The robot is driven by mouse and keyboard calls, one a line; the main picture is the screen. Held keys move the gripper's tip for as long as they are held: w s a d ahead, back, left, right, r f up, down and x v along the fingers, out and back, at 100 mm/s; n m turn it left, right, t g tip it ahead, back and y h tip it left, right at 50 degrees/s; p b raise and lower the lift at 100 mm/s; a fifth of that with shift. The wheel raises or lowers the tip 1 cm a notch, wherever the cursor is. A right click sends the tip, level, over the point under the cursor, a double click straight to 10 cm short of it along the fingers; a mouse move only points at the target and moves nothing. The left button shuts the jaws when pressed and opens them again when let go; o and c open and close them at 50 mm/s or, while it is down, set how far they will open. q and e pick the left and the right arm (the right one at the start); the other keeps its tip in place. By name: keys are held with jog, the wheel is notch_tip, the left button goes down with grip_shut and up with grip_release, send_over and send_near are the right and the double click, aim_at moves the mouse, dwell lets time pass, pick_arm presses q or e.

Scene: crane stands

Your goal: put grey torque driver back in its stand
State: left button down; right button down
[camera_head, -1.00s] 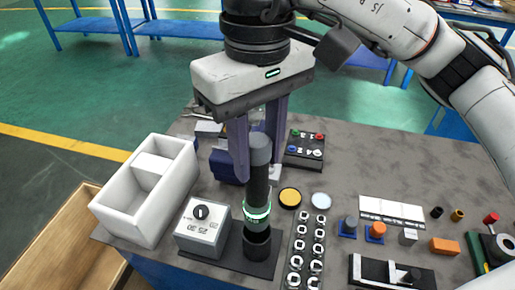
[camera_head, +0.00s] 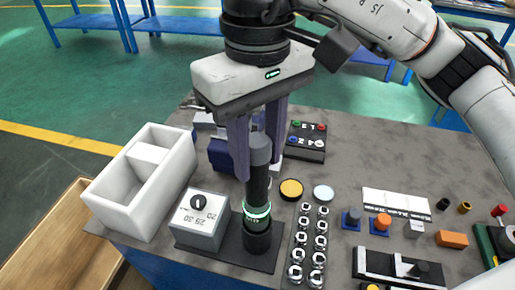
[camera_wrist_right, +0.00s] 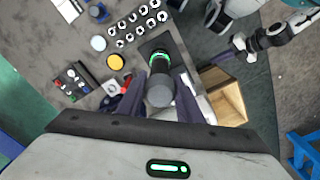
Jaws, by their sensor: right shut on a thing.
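The torque driver (camera_head: 258,185) stands upright, with a grey top, a dark body and a glowing green ring near its lower end. Its lower end meets the black round cup (camera_head: 257,241) of the stand and looks to be inside it; how deep is hidden. My right gripper (camera_head: 258,165) is shut on the driver's upper part, with purple fingers on both sides. The right wrist view looks down on the driver's grey end (camera_wrist_right: 160,92) between the fingers. My left gripper (camera_wrist_right: 238,44) shows small in that view, away from the stand; its jaws are too small to tell.
A box with a dial (camera_head: 200,218) stands just left of the cup on the black base plate. A white divided bin (camera_head: 125,205) is farther left. Rows of sockets (camera_head: 308,245) and a yellow disc (camera_head: 291,190) lie close on the right. A button box (camera_head: 307,140) is behind.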

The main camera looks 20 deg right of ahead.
aim_at(257, 197)
jog(key=shift+f+b, duration=0.8)
jog(key=shift+f, duration=0.1)
jog(key=shift+f+b, duration=0.55)
jog(key=c, duration=1.3)
grip_release()
jog(key=shift+o, duration=0.6)
jog(key=shift+f, duration=0.1)
